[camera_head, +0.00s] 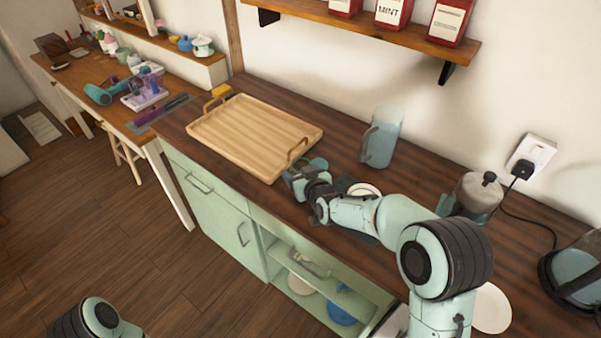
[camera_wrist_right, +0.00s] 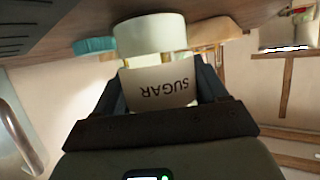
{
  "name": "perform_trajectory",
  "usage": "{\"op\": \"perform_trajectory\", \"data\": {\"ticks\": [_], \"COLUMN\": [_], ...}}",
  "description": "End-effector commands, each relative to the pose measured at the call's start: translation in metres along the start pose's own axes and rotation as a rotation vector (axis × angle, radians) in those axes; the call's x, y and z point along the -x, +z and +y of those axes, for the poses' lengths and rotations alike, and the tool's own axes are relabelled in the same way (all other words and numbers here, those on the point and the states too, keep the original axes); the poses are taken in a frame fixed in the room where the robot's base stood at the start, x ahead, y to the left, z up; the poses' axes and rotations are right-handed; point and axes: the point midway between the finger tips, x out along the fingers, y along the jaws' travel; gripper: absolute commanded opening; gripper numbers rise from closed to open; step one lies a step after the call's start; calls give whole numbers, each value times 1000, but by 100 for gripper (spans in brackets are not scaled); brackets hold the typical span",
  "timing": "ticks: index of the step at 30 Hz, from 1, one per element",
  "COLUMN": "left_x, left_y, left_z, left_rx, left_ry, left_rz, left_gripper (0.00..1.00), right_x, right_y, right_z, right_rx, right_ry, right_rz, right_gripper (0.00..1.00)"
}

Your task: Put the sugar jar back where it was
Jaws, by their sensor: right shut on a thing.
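The sugar jar (camera_wrist_right: 160,88) is white with a paler band lettered SUGAR, which reads upside down in the right wrist view. My right gripper (camera_wrist_right: 160,95) is shut on it, with a dark finger on each side. In the head view my right gripper (camera_head: 300,182) is low over the dark wooden counter, just right of the tray's front corner. The jar is hidden there behind the gripper, and I cannot tell whether it touches the counter. Part of my left arm shows at the bottom left, but its gripper is out of view.
A wooden tray (camera_head: 245,135) lies left of my right gripper. A glass pitcher (camera_head: 381,138) stands behind it. Above, a wall shelf (camera_head: 375,33) holds red tins (camera_head: 393,13).

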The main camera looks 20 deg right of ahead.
Motion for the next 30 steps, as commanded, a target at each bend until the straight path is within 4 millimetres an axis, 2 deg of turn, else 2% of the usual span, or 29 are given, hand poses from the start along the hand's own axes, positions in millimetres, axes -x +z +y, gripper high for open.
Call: {"op": "perform_trajectory", "data": {"ticks": [1,2,3,4,16,20,30], "left_x": [-3,-2,-2,-2,2,-1,0], "left_y": [0,0,0,0,0,0,0], "left_z": [-1,-1,-1,-1,1,0,0], "left_rx": [0,0,0,0,0,0,0], "left_ry": [0,0,0,0,0,0,0], "left_rz": [-1,-1,-1,-1,1,0,0], "left_gripper": [100,100,100,100,100,100,100], "right_x": [-1,-1,-1,0,3,24,96], "right_y": [2,2,2,2,-3,-2,-2], "right_z": [0,0,0,0,0,0,0], "right_rx": [0,0,0,0,0,-3,-2], "right_ry": [0,0,0,0,0,1,0], "right_rz": [2,-1,-1,-1,1,2,1], "right_gripper": [27,79,92,98,98,98,98]}}
